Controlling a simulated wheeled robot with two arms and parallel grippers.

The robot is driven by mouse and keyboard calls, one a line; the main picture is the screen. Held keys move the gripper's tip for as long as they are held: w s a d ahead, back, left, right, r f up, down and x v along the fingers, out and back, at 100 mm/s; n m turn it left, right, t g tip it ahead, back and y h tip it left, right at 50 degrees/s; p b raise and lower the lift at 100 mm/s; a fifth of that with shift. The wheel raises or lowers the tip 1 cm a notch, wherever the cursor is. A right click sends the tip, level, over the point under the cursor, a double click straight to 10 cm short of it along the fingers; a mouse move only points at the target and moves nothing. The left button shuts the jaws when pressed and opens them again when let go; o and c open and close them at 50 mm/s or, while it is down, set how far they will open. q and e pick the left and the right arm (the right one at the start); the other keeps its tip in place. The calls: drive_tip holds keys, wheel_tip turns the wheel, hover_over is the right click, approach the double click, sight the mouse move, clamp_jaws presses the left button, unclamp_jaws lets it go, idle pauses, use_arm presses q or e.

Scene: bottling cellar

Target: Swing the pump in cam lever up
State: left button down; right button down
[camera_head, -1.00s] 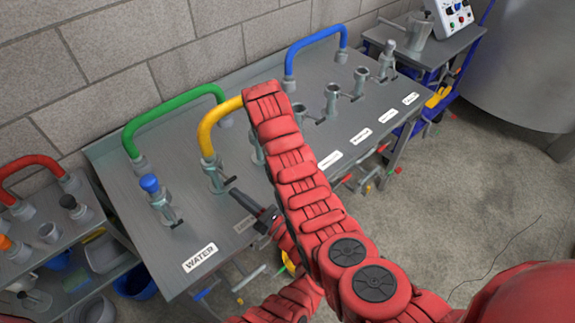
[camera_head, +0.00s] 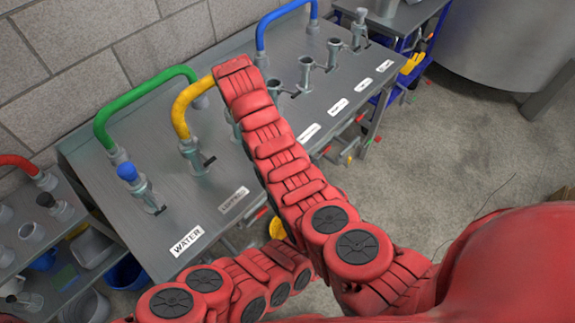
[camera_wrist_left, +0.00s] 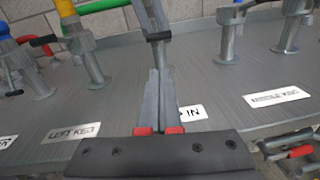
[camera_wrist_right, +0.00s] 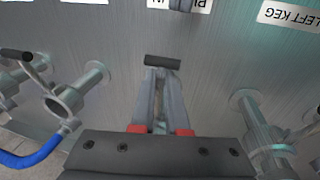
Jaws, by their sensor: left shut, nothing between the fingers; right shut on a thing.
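A small dark lever (camera_wrist_right: 162,62) crosses between my right fingertips in the right wrist view; my right gripper (camera_wrist_right: 161,80) is shut on it. The upside-down PUMP IN label (camera_wrist_right: 200,4) is at the top edge there. In the left wrist view a dark bar (camera_wrist_left: 158,37), apparently the same lever, shows at the foot of a pale grey part; whether that is the coupler or my other gripper I cannot tell. My left gripper (camera_wrist_left: 160,78) is shut and empty just below it, covering part of the PUMP IN label (camera_wrist_left: 192,112).
Neighbouring couplers stand close on both sides, one under the yellow pipe (camera_head: 182,105). The green pipe (camera_head: 130,95) and blue pipe (camera_head: 262,30) arch over the metal bench (camera_head: 120,195). A shelf with fittings (camera_head: 60,245) is at the left. The bench front holds labels.

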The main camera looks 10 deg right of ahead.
use_arm(q)
drive_tip(key=w, duration=0.1)
drive_tip(key=a+r, duration=0.1)
drive_tip(key=w, duration=0.1)
drive_tip(key=shift+w+a+r, duration=0.3)
use_arm(e)
drive_tip(key=shift+d, duration=0.15)
use_arm(q)
drive_tip(key=shift+w+a+r, duration=0.15)
drive_tip(key=shift+w+r, duration=0.25)
drive_tip(key=shift+r, duration=0.15)
drive_tip(key=shift+w+a+r, duration=0.1)
drive_tip(key=shift+w+r, duration=0.2)
drive_tip(key=shift+r, duration=0.45)
use_arm(e)
drive_tip(key=c, duration=0.9)
unclamp_jaws()
drive_tip(key=shift+s+d, duration=0.1)
